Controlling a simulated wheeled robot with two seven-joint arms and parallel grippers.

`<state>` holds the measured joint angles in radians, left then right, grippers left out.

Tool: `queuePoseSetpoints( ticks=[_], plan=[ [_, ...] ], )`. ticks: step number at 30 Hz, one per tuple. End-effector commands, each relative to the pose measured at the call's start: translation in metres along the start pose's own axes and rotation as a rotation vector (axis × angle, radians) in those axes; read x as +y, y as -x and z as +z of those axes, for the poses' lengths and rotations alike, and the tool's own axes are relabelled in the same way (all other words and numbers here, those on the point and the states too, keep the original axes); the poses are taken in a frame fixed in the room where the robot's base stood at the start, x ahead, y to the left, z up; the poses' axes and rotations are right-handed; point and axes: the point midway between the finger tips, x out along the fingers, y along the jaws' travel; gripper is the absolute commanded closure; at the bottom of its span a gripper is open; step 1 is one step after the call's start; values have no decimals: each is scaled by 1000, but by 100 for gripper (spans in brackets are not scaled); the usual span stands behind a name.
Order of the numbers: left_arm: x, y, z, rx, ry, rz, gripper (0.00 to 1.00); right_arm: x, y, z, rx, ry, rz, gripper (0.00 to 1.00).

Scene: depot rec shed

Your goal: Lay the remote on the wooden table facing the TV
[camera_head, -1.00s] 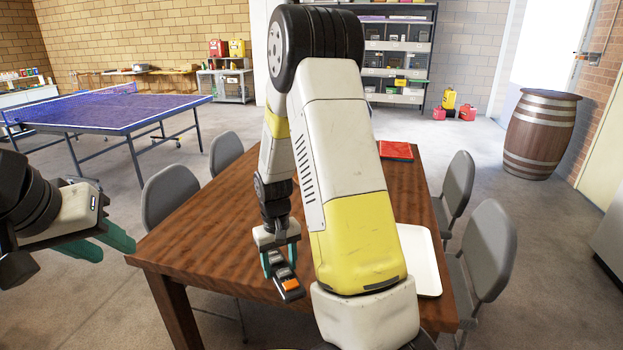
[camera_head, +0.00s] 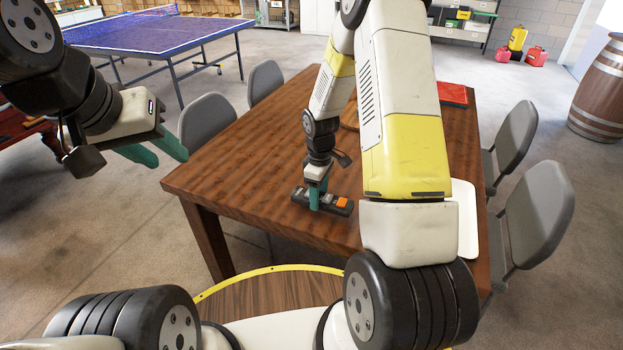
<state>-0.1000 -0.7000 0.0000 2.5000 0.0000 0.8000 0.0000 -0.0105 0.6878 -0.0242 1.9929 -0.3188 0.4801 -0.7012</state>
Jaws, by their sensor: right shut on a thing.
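The remote (camera_head: 340,204) is dark with an orange patch at its right end. It is at the near part of the wooden table (camera_head: 250,150), lying roughly left to right in the picture. My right gripper (camera_head: 318,200) points down and is shut on the remote's middle. I cannot tell whether the remote touches the tabletop. My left gripper (camera_head: 160,150) is off the table's left side, empty, with its green fingers apart. No TV shows in the view.
A white tray (camera_head: 466,225) and a red item (camera_head: 453,94) lie on the table, partly behind my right arm. Grey chairs (camera_head: 540,215) stand along both sides. A blue ping-pong table (camera_head: 165,32) is at the back left. The tabletop's left part is clear.

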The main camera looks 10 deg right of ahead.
Motion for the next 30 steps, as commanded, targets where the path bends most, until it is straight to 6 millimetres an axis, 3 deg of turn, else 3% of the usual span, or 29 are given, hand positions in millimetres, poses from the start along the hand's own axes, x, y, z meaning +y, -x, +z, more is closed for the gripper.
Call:
queuePoseSetpoints(
  ticks=[8,15,25,26,29,30],
  plan=[
    [0,0,0,0,0,0,64,22,-2,-4,0,-2,0,95],
    [0,0,0,0,0,0,64,20,-37,-4,-1,0,-2,95],
    [0,0,0,0,0,0,64,20,-39,-4,0,-1,0,95],
    [0,0,0,0,0,0,64,20,-40,-4,0,-1,0,42],
    [0,0,0,0,0,0,64,20,-40,-4,0,-1,0,22],
    [0,0,0,0,0,0,64,20,-39,-4,0,-1,0,22]
  ],
)
